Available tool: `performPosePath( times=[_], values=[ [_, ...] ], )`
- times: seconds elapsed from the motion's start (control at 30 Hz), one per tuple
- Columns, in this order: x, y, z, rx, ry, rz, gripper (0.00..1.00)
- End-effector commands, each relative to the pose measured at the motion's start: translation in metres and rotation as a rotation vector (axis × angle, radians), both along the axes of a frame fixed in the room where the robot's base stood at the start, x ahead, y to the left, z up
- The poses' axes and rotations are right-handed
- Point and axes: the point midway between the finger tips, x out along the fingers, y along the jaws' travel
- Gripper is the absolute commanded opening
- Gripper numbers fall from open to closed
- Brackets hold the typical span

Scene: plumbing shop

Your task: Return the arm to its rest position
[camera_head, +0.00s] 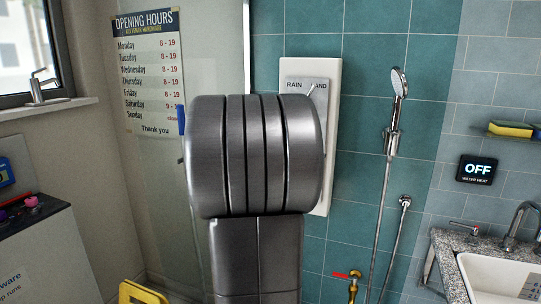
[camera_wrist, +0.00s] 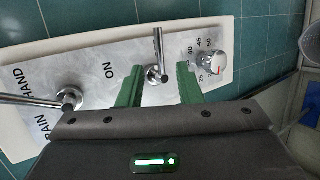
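In the wrist view, my gripper (camera_wrist: 160,68) is open. Its two green fingers stand apart on either side of a chrome lever (camera_wrist: 158,45) beside the ON label, and a gap shows between the lever and each finger. I cannot tell how far the fingertips are from the panel. In the head view, my grey arm stands upright in the middle and hides my gripper and most of the shower panel (camera_head: 293,70). The panel's upper part, with RAIN and part of HAND, shows above the arm.
The wrist view shows a second lever (camera_wrist: 68,98) by RAIN/HAND and a temperature knob (camera_wrist: 212,61). In the head view, a hand shower (camera_head: 398,84) hangs right of the panel, and a sink (camera_head: 497,275) stands at lower right. A glass screen (camera_head: 217,60) is behind my arm.

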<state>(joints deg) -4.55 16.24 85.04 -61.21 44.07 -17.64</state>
Motion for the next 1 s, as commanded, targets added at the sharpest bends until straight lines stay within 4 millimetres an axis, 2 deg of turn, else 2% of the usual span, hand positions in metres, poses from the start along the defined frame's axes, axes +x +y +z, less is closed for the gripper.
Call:
performPosePath(
  times=[0.3,0.5,0.7,1.0],
  values=[
    [0.044,-0.037,-0.031,-0.001,0.003,-0.003,0.32],
    [0.064,-0.053,-0.044,0.000,0.001,-0.002,0.32],
    [0.074,-0.061,-0.050,-0.001,0.000,-0.002,0.32],
    [0.074,-0.060,-0.049,-0.011,0.005,0.000,0.32]
  ],
)
